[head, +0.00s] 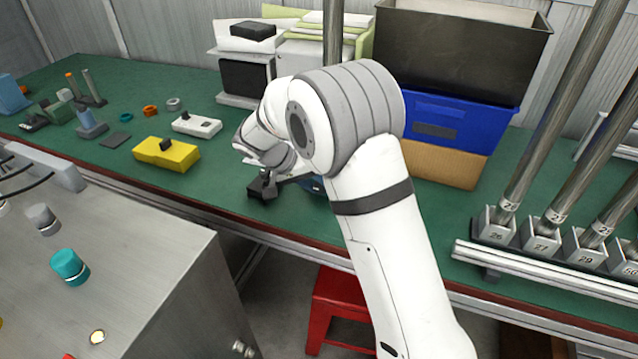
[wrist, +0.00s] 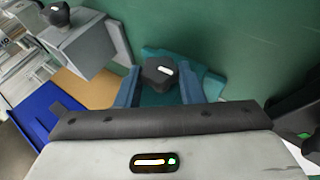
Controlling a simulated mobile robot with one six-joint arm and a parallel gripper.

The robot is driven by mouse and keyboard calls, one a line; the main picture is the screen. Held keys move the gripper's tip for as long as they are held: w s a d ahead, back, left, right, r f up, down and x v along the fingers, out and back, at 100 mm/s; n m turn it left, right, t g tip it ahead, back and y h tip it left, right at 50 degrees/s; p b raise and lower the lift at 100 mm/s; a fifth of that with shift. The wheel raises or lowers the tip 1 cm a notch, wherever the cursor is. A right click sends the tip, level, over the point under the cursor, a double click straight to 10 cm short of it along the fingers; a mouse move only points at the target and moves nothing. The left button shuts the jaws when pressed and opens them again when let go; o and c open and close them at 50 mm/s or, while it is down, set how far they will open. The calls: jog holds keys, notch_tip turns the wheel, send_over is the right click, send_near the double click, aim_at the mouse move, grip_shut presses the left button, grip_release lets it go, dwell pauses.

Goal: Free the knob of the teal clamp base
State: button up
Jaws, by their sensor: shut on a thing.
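The teal clamp base (wrist: 210,88) lies on the green bench top in the wrist view. Its dark knob (wrist: 158,72), with a white mark on top, stands between the two blue fingers of my gripper (wrist: 160,90). The gripper is shut on the knob. The lower part of the base is hidden behind my gripper body. In the head view my arm covers most of this spot, and only a small blue-teal patch shows beside the arm.
A black base (head: 262,190) with a knob sits just left of my gripper. A yellow base (head: 165,153) and a white base (head: 196,125) stand farther left. A blue crate (head: 450,120) and numbered rod holders (head: 540,238) are to the right. Bare green bench lies behind the teal base.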

jog(key=shift+s+f, duration=0.1)
jog(key=shift+f, duration=0.05)
jog(key=o, duration=1)
jog(key=shift+r, duration=0.25)
jog(key=shift+a+r, duration=0.25)
jog(key=v, duration=0.7)
jog(key=shift+p, duration=0.4)
